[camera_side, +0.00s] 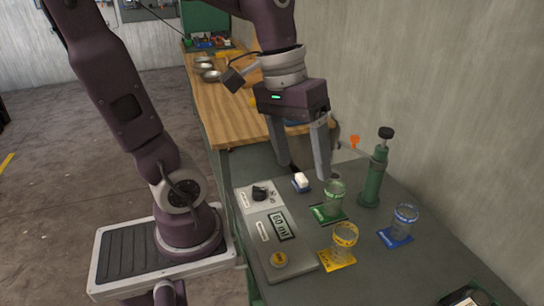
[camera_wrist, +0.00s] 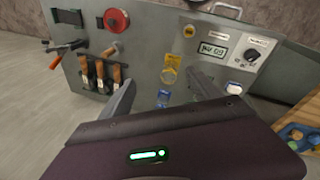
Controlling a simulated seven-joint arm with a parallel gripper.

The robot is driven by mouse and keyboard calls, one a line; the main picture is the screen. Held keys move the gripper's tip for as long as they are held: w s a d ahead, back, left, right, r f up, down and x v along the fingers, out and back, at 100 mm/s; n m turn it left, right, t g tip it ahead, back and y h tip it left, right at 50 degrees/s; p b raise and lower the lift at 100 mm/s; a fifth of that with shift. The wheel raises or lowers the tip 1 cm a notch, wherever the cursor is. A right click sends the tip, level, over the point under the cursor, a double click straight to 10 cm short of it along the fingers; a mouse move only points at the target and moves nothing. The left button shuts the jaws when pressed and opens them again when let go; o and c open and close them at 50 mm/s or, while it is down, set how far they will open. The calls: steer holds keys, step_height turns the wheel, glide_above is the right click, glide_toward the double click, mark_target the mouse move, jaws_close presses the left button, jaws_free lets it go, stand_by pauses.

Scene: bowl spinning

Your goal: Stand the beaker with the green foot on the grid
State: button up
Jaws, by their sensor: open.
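The beaker with the green foot (camera_side: 334,195) stands upright on a green mat (camera_side: 322,216) on the grey bench in the side view. I cannot make it out in the wrist view. My gripper (camera_side: 303,170) is open and empty, pointing down behind and to the left of this beaker, apart from it. Its two fingers also show in the wrist view (camera_wrist: 165,90). No grid can be clearly made out.
A yellow beaker (camera_side: 344,238) and a blue beaker (camera_side: 403,218) stand on coloured mats. A green pillar device (camera_side: 375,172) stands close right of the green beaker. A panel with knob and display (camera_side: 281,227), and a white block (camera_side: 301,180), lie left. A dark tray (camera_side: 470,297) is cut off.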

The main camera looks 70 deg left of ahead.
steer(key=s+m+t, duration=0.1)
steer(key=s, duration=0.1)
steer(key=s+r+m+t+y, duration=0.1)
steer(key=m, duration=0.1)
steer(key=s+m+t+y, duration=0.1)
steer(key=s, duration=0.1)
steer(key=shift+s+d+r+m+t, duration=0.15)
steer(key=shift+s+d+m+t, duration=0.15)
steer(key=shift+r, duration=0.1)
step_height(320, 180, up, 9)
stand_by(0.5)
step_height(320, 180, down, 9)
